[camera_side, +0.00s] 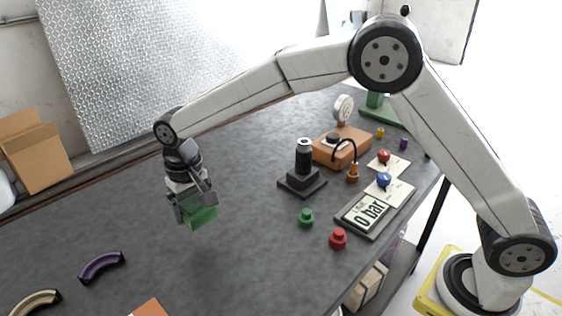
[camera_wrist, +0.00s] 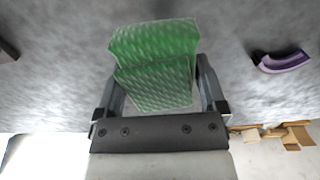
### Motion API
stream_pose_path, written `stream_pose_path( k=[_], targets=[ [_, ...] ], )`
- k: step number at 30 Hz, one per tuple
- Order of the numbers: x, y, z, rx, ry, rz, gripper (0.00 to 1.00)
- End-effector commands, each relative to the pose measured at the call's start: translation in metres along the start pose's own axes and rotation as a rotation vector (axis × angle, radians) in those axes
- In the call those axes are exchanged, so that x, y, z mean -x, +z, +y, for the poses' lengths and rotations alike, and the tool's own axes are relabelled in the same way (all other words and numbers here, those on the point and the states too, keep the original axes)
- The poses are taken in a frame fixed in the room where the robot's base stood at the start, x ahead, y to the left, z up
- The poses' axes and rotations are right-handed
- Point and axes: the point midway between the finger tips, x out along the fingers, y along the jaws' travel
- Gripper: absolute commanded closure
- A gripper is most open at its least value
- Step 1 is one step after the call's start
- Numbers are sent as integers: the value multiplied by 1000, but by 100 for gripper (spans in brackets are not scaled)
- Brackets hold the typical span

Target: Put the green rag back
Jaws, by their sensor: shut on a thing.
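The green rag (camera_wrist: 153,45) is a folded, textured cloth. My gripper (camera_wrist: 158,85) is shut on it, with a finger at each side of the rag in the wrist view. In the side view my gripper (camera_side: 190,200) points down over the left-middle part of the grey table, and the rag (camera_side: 200,217) hangs below the fingers. The rag appears held above the table; the exact height is hard to tell.
A purple curved piece (camera_side: 102,265) and a tan one (camera_side: 36,302) lie at left. An orange item (camera_side: 149,308) is at the front edge of view.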

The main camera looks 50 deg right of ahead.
Motion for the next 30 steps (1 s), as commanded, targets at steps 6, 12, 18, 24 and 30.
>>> stream_pose_path(
  k=[6,12,18,24,30],
  targets=[
    [8,10,-1,1,-1,2,65],
    [22,34,-1,2,-1,2,65],
    [39,70,2,2,-1,2,65],
    [53,109,8,2,-2,3,65],
    [62,149,18,2,-1,2,65]
  ],
)
